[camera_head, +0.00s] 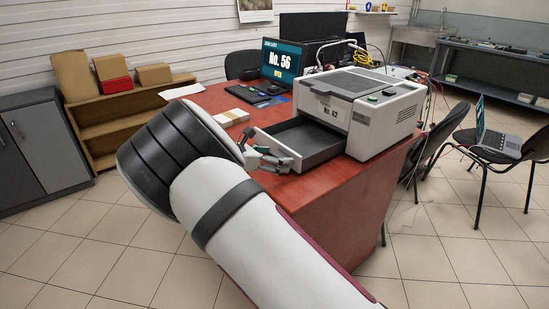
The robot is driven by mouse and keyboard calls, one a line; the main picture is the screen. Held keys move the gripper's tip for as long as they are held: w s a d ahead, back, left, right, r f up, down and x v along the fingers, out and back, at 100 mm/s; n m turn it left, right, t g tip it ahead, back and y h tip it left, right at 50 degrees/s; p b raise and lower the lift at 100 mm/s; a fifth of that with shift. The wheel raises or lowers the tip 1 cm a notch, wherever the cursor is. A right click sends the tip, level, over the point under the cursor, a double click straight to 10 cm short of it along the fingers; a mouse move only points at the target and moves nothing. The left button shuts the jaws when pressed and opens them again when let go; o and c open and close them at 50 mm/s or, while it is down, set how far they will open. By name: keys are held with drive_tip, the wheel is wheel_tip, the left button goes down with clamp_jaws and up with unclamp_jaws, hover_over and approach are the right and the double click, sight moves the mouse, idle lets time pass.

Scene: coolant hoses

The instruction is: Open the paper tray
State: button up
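A white and grey printer (372,104) marked "No. 62" stands on the red desk. Its paper tray (318,146) is pulled out toward the left, with its dark, empty inside showing. My gripper (275,158) is at the tray's light front panel (277,145), at the outer end of the tray. The fingers overlap the panel in the picture, and part of the gripper is hidden behind my arm. I cannot tell whether the fingers are closed on the panel or only beside it.
The red desk (322,204) also holds a monitor (281,62), a keyboard (256,94) and a pale stack (231,117). A wooden shelf (115,127) with boxes stands at left. Black chairs stand at right, one holding a laptop (497,140). Tiled floor (450,260) is clear at front right.

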drive_tip(key=v, duration=1.1)
drive_tip(key=shift+s+a, duration=0.25)
drive_tip(key=shift+a, duration=0.05)
drive_tip(key=s+d+r+m+g+y, duration=0.2)
drive_tip(key=s+d+r+m+g, duration=0.15)
drive_tip(key=s+d+m, duration=0.35)
drive_tip(key=s+d+r+m+g+y, duration=0.2)
drive_tip(key=s+d+r, duration=0.25)
drive_tip(key=d, duration=0.45)
drive_tip(key=s+d+r+m+g+y, duration=0.25)
drive_tip(key=s+d+m, duration=0.25)
drive_tip(key=s+d, duration=0.25)
drive_tip(key=s+d+m+t+y, duration=0.15)
drive_tip(key=s+m, duration=0.45)
drive_tip(key=s, duration=0.7)
drive_tip(key=s+d+m+y, duration=0.1)
drive_tip(key=s+m+y, duration=0.35)
drive_tip(key=s, duration=0.95)
wheel_tip(320, 180, up, 17)
drive_tip(key=t+h+p, duration=0.1)
drive_tip(key=t+p, duration=0.2)
drive_tip(key=p, duration=1.2)
drive_tip(key=shift+w+d+f+m+h+p, duration=0.2)
drive_tip(key=shift+w+f+m+h+p, duration=0.05)
drive_tip(key=shift+m+h+p, duration=0.1)
